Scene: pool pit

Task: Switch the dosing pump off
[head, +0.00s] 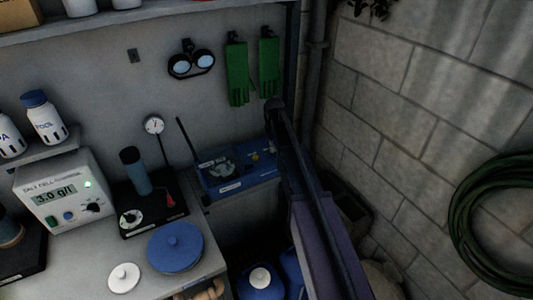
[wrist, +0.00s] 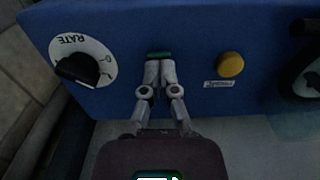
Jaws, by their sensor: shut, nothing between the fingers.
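The blue dosing pump (head: 228,185) sits beyond the bench's right end in the head view, partly hidden by my arm. In the wrist view its blue face (wrist: 205,40) fills the upper part, appearing upside down. A dark green switch (wrist: 158,54) shows right at my fingertips. My gripper (wrist: 160,64) is shut and empty, its tips at the switch's lower edge in the picture; whether they touch is unclear. To the left is a RATE dial (wrist: 78,68) with a black knob. To the right is a yellow round lamp or button (wrist: 230,64) above a small label.
The bench holds a salt cell controller (head: 62,190) reading 3.0 g/l, a black unit (head: 150,215) and a blue round lid (head: 175,247). Green gloves (head: 252,70) and goggles (head: 191,64) hang behind the pump. A block wall with a green hose (head: 480,225) stands right.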

